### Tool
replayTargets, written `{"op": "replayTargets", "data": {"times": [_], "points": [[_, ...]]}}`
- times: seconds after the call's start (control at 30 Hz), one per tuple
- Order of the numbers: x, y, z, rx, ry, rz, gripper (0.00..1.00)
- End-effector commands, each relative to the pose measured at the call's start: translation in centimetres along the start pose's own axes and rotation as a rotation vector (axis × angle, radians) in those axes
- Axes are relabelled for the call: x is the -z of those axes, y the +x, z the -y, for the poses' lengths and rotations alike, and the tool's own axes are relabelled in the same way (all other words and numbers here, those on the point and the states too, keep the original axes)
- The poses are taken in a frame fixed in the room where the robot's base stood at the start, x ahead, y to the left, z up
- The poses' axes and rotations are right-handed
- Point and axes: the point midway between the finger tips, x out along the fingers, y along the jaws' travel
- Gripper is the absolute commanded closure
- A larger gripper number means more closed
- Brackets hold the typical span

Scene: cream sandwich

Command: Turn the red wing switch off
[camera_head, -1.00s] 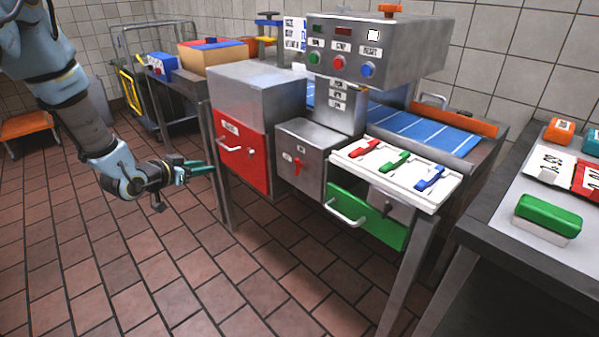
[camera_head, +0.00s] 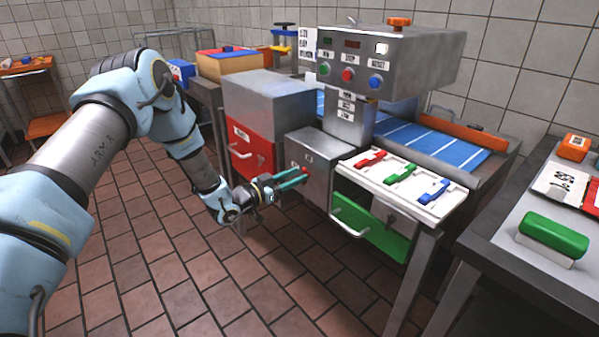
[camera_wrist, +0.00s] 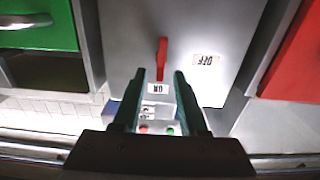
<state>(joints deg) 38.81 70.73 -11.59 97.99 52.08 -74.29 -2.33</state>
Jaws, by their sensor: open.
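The red wing switch (camera_wrist: 162,58) sits on the front of a grey metal box (camera_head: 320,150). In the wrist view its handle stands nearly upright in the picture, its lower end pointing to the ON label (camera_wrist: 158,88). The OFF label (camera_wrist: 207,60) is to its right, upside down. My gripper (camera_wrist: 160,73) is open, its two dark green fingers on either side of the switch's lower end in the picture; I cannot tell whether they touch it. In the head view my gripper (camera_head: 305,177) is at the box front, and only a bit of red shows by the fingertips.
A red drawer front (camera_head: 252,150) is left of the box and a green drawer front (camera_head: 368,228) is lower right. A white tray with red, green and blue switches (camera_head: 455,205) juts out above the green drawer. The floor in front is clear.

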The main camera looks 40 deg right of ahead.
Motion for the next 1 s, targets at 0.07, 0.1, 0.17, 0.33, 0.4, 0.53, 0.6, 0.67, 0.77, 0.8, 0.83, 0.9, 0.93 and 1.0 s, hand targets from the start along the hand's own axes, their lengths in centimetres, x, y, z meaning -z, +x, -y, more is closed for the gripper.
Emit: {"op": "replayTargets", "data": {"times": [0.07,0.1,0.17,0.33,0.4,0.53,0.6,0.67,0.77,0.8,0.83,0.9,0.93,1.0], "points": [[0.1,0.9,0.0,-0.001,0.001,-0.001,0.57],[0.1,1.3,0.0,-0.001,0.001,0.0,0.57],[0.0,1.6,0.0,-0.001,0.001,0.0,0.57],[0.0,1.9,0.0,0.0,0.0,0.0,0.57],[0.0,1.9,0.0,0.001,0.0,0.001,0.57],[0.0,1.9,0.0,0.001,0.0,0.001,0.61],[0.0,1.9,0.0,0.001,0.001,0.001,0.69],[0.0,1.9,0.0,0.001,0.001,0.001,0.76],[0.0,1.9,0.0,0.001,0.001,0.001,0.87],[0.0,1.9,0.0,0.001,0.001,0.001,0.91],[0.0,1.9,0.0,0.001,0.001,0.001,0.95],[0.0,1.9,0.0,0.001,0.001,0.001,1.0],[0.0,1.9,0.0,0.001,0.001,0.001,1.0],[0.0,1.9,0.0,0.001,0.001,0.001,1.0]]}}
